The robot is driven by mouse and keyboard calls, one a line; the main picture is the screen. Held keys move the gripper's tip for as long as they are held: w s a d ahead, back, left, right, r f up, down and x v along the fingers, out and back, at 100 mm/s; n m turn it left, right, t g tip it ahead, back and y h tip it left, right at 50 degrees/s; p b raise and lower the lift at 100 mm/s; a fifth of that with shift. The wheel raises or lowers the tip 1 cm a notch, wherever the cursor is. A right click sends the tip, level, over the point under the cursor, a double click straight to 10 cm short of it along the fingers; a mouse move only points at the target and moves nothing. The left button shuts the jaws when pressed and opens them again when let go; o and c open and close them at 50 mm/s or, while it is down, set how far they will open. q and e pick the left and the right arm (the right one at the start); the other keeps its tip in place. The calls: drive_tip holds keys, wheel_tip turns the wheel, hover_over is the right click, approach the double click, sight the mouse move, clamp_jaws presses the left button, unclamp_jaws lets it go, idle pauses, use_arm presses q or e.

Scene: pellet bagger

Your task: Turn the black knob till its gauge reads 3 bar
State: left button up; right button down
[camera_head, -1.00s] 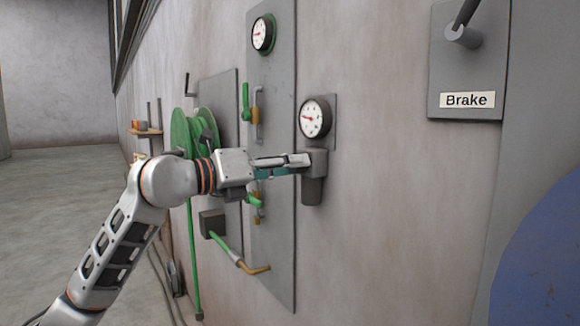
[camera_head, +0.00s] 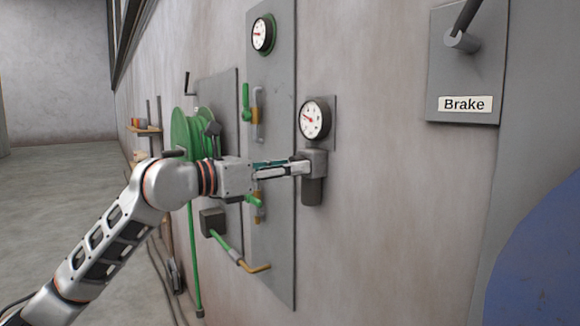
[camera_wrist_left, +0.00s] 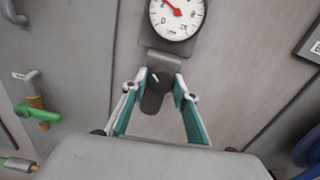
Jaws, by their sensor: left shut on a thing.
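The black knob (camera_wrist_left: 154,88) is on a grey regulator body on the wall. In the left wrist view it shows a white mark, between the two fingertips. My left gripper (camera_head: 303,166) is shut on it; it also shows in the left wrist view (camera_wrist_left: 162,80). In the head view the fingers hide the knob. Its round white gauge (camera_head: 314,119) is just above and also shows in the left wrist view (camera_wrist_left: 176,17). The red needle points up and to the left; the numbers are too small to read surely. My right gripper is not in view.
Another gauge (camera_head: 262,35) is on the tall grey panel to the left, with green-handled valves (camera_head: 247,101). A green hose reel (camera_head: 188,134) hangs behind my arm. A Brake lever plate (camera_head: 463,80) is at the upper right. The wall between is bare.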

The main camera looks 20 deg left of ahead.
use_arm(q)
drive_tip(key=shift+m, duration=0.3)
drive_tip(key=o, duration=1.1)
drive_tip(key=v, duration=1.2)
